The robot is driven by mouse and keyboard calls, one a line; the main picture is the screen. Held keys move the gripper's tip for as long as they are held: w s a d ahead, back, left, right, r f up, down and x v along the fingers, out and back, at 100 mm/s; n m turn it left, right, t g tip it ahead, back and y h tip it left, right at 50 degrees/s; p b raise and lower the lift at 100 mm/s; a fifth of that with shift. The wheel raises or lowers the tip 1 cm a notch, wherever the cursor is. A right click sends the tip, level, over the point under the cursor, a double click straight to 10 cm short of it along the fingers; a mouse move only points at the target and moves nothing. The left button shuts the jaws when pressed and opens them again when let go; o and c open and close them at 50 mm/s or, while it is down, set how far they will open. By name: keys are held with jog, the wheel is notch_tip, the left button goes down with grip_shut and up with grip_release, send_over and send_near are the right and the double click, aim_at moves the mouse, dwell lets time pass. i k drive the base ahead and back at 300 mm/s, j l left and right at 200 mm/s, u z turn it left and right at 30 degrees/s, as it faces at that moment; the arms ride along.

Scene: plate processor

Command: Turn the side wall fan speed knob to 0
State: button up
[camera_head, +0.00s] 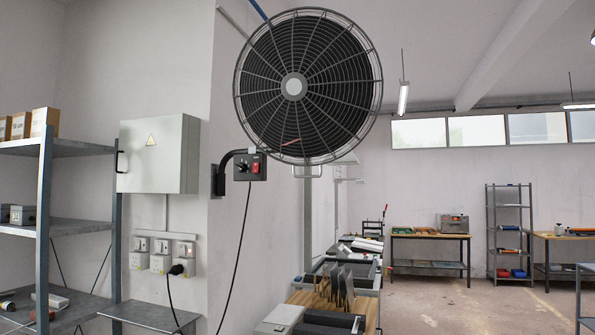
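The side wall fan (294,87) is a large round caged fan on a bracket at the wall corner, in the upper middle of the head view. Below it hangs a small black control box (249,167) on the bracket arm. The box carries a dark round knob (242,167) on its left and a red switch (256,167) on its right. The knob's pointer position is too small to read. My gripper is not in view.
A grey electrical cabinet (158,154) and a row of sockets (162,254) with a plugged black cable are on the left wall. A metal shelf (44,190) stands far left. A bench with trays (337,298) stands below the fan. Open floor (470,308) lies at right.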

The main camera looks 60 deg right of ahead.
aim_at(240, 167)
jog(key=z, duration=1.4)
jog(key=i+u, duration=0.1)
jog(key=i, duration=0.85)
